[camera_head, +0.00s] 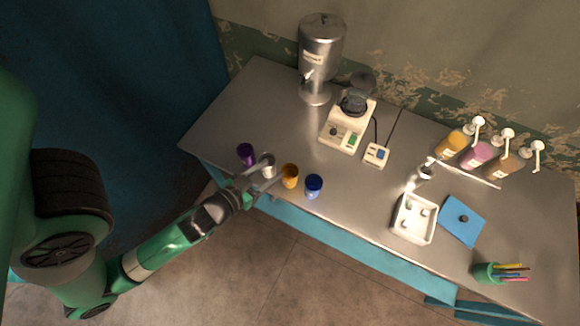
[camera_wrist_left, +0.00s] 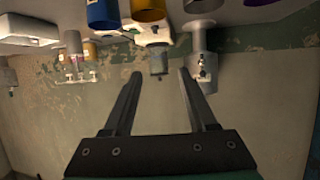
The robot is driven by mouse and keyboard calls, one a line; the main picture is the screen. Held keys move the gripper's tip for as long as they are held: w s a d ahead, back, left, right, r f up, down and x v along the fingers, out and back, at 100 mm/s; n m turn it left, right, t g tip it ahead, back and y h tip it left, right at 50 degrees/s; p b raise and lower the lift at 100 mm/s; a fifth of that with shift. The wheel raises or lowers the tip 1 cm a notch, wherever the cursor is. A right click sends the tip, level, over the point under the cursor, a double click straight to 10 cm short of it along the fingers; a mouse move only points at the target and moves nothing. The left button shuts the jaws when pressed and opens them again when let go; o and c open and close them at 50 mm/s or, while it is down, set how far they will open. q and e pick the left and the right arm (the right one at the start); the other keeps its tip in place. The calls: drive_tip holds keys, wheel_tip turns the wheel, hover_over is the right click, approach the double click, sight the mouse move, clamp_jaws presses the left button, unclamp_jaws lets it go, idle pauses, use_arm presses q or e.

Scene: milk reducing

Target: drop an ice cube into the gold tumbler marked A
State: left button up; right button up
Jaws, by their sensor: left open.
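The gold tumbler (camera_head: 290,177) stands near the table's front edge, between a silver cup (camera_head: 269,170) and a blue cup (camera_head: 313,187). I cannot read a letter on it. In the left wrist view, which appears upside down, the gold tumbler (camera_wrist_left: 148,9) shows at the top edge. My left gripper (camera_head: 257,175) is open at the table's front edge, its fingers close to the silver cup; contact is unclear. Its two fingers are apart and empty in the wrist view (camera_wrist_left: 160,85). A white bin (camera_head: 404,232) at the right holds small pale pieces, possibly ice. My right gripper is not in view.
A purple cup (camera_head: 246,154) stands left of the silver one. Behind are a metal dispenser (camera_head: 320,50) and a cream machine (camera_head: 345,130). A blue lid (camera_head: 455,228), pump bottles (camera_head: 478,155) and a green pen cup (camera_head: 486,273) are at the right. Table's left end is clear.

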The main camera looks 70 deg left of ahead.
use_arm(q)
drive_tip(key=shift+b+v, duration=0.6)
drive_tip(key=shift+v, duration=1.45)
